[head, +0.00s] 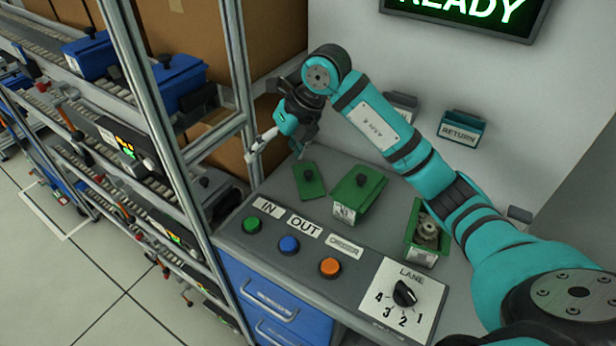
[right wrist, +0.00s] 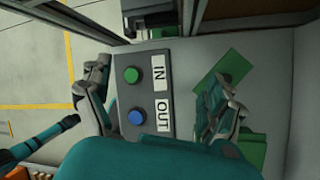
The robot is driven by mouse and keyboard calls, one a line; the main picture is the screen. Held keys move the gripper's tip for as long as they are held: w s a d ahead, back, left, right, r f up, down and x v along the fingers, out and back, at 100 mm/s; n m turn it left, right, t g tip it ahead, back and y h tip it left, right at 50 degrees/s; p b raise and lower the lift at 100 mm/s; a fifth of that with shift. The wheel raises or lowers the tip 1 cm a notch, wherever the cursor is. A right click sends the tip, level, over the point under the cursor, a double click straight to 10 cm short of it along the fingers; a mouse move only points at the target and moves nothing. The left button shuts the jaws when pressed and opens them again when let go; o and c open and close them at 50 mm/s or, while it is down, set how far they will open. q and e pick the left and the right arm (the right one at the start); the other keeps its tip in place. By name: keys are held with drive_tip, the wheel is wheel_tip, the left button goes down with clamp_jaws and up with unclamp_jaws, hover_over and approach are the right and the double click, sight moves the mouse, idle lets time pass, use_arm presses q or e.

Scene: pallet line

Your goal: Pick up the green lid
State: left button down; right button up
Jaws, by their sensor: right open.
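My right gripper (head: 278,147) is open and empty above the counter's back left, up and left of the loose lid. In the right wrist view the loose lid (right wrist: 212,68) is partly hidden behind one finger, and the spread fingers (right wrist: 157,105) frame the button panel. My left gripper does not show.
An open green bin (head: 411,232) holds metal parts. The counter front carries green, blue and orange buttons (head: 289,244) and a lane dial (head: 404,293). A metal rack post (head: 170,150) stands left of the counter. A RETURN holder (head: 461,130) is on the wall.

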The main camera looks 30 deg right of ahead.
drive_tip(key=d+r+m+h, duration=0.15)
drive_tip(key=d+h, duration=0.25)
drive_tip(key=d, duration=0.5)
drive_tip(key=p, duration=0.2)
approach(308, 173)
drive_tip(key=shift+m+g, duration=0.25)
drive_tip(key=shift+g, duration=0.15)
drive_tip(key=x, duration=0.2)
drive_tip(key=w+x, duration=0.1)
drive_tip(key=x, duration=0.2)
drive_tip(key=shift+a+r, duration=0.1)
drive_tip(key=shift+r, duration=0.05)
drive_tip(key=p+x, duration=0.2)
drive_tip(key=x, duration=0.2)
drive_tip(key=shift+s, duration=0.1)
drive_tip(key=shift+f, duration=0.65)
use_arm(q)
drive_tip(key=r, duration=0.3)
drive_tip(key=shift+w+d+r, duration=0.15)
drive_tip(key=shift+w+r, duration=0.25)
use_arm(e)
drive_tip(key=c, duration=1.1)
